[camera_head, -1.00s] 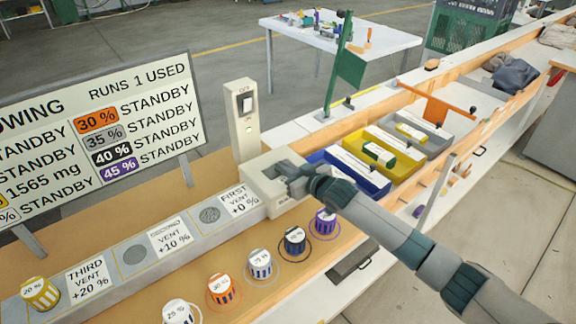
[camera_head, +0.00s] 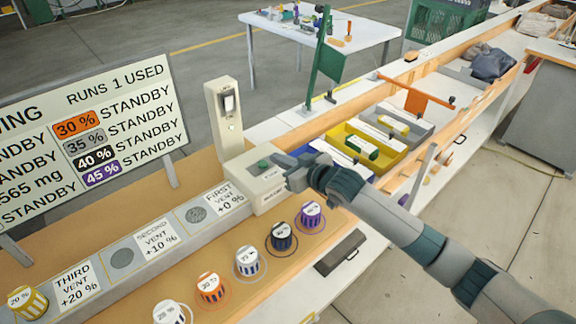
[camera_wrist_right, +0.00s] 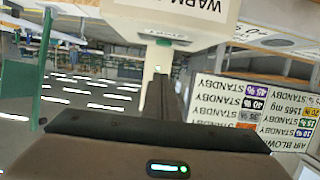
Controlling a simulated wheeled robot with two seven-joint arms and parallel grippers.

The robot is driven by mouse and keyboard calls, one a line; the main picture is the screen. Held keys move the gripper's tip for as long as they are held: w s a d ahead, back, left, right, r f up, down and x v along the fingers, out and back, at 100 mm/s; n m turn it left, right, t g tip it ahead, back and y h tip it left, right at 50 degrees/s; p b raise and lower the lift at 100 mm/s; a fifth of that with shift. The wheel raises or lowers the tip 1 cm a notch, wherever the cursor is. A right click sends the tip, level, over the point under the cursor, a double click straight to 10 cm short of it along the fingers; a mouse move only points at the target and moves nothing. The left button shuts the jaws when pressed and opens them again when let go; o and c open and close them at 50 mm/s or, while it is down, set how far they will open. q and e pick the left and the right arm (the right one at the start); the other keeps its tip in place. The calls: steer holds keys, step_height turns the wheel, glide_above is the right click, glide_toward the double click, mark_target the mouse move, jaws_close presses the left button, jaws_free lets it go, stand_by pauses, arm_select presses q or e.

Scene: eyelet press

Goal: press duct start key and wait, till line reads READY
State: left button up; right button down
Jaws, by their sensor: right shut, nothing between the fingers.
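The duct start key, a green button (camera_head: 263,165), sits on top of a pale box (camera_head: 255,182) at the right end of the grey duct. The board (camera_head: 95,140) reads RUNS 1 USED, with STANDBY on the visible lines beside 30, 35, 40 and 45 %. No READY shows. My left gripper is out of view.
Several striped cups, one purple (camera_head: 311,215), stand along the front. A yellow tray (camera_head: 352,149) and other trays lie right of my gripper. A green flag (camera_head: 330,65) rises behind.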

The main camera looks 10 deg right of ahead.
steer(key=shift+b+v, duration=0.4)
steer(key=shift+v, duration=1.5)
